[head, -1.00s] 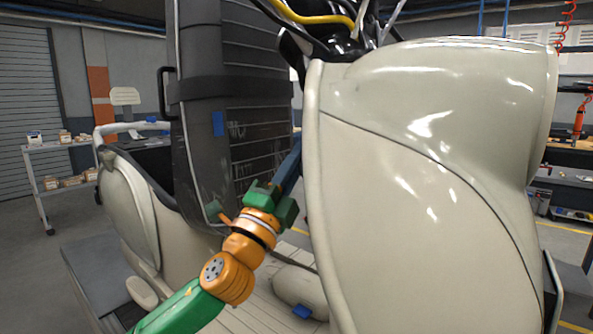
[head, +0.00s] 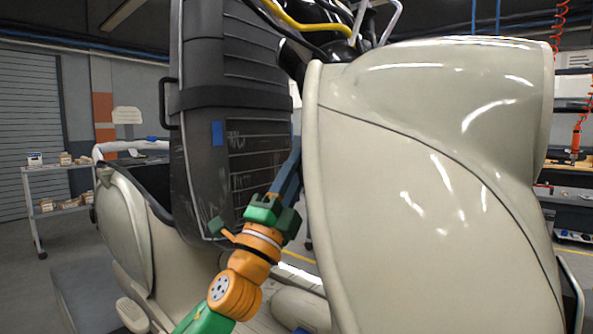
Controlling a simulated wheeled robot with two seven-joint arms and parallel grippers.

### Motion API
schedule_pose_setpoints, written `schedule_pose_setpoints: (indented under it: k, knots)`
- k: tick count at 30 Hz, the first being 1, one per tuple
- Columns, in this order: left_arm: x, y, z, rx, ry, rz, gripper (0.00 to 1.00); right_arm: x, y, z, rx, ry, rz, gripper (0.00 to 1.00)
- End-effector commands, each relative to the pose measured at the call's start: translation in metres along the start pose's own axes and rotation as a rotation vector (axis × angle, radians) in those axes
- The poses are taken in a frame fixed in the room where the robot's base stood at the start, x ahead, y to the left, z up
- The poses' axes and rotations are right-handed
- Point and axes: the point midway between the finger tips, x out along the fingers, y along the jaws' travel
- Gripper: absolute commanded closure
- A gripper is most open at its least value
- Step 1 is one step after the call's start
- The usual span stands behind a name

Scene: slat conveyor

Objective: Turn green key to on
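No green key shows in the head view. A green and orange arm comes in from the lower left, taken as my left arm. Its green gripper (head: 268,212) points up and to the right, in front of a tall dark ribbed panel. A dark blue bar (head: 287,178) extends from the gripper's end, beside the edge of a large cream shell. I cannot tell whether the bar is a finger or a held thing, nor whether the gripper is open. My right gripper is not in view.
The cream shell (head: 420,170) stands close and hides much of the right side. The dark ribbed panel (head: 200,110) stands behind the arm. Shelves with small boxes (head: 48,166) stand at the far left. Grey floor (head: 85,235) shows at left.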

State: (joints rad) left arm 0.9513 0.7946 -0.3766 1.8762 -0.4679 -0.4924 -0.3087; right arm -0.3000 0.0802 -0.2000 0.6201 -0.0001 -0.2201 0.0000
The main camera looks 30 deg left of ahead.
Motion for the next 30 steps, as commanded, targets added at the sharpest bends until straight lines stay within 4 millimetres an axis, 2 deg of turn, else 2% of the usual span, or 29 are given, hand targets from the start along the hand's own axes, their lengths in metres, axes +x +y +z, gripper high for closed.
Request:
schedule_pose_setpoints:
  k: [10,18,21,30]
  knots:
    - [-0.003,0.001,0.000,0.000,0.000,0.001,0.53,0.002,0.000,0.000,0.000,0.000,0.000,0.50]
    - [-0.058,0.006,-0.001,0.001,0.002,0.002,0.53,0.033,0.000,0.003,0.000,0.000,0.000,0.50]
    - [-0.069,0.004,0.000,0.000,0.001,0.002,0.53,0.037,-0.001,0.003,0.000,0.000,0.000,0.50]
    - [-0.071,0.001,0.000,0.000,0.000,0.001,0.53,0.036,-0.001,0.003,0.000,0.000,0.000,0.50]
